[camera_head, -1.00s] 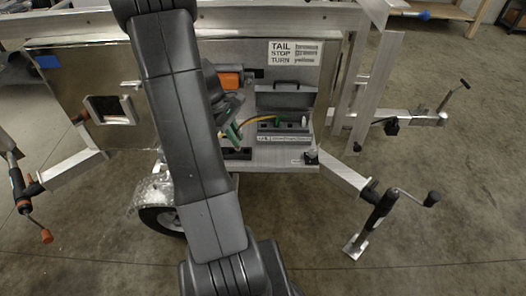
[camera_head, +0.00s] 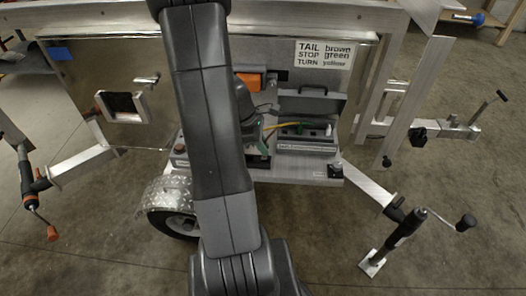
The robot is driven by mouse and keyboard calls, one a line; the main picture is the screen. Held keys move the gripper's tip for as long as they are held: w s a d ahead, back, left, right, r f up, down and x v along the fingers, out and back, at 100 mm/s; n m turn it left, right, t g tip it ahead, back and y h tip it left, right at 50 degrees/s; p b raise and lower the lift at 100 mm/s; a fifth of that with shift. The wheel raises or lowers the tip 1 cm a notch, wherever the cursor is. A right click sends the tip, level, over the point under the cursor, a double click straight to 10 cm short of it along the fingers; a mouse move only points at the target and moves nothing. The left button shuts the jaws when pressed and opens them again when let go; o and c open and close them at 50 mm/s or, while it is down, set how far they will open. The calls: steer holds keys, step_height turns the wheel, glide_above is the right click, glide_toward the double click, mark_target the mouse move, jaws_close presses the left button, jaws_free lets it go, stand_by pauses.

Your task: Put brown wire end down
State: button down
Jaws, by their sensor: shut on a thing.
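My gripper (camera_head: 258,140) is at the left of an open grey box, largely hidden behind my arm. It is shut on the brown wire end, but the wire itself is too small and covered to make out. The grey box (camera_head: 307,145) stands on the trailer's shelf with its lid (camera_head: 310,103) raised. A white sign (camera_head: 323,55) behind reads TAIL brown, STOP green, TURN yellow.
The metal shelf (camera_head: 290,174) has bare room along its front edge. A jack with a crank (camera_head: 408,230) stands at the right.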

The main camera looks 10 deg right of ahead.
steer(key=shift+f, duration=1.2)
steer(key=shift+f+b, duration=0.2)
steer(key=shift+b, duration=0.1)
steer(key=c, duration=1.4)
jaws_free()
steer(key=shift+c, duration=0.2)
steer(key=shift+r, duration=0.1)
steer(key=p+v, duration=0.2)
steer(key=v, duration=1)
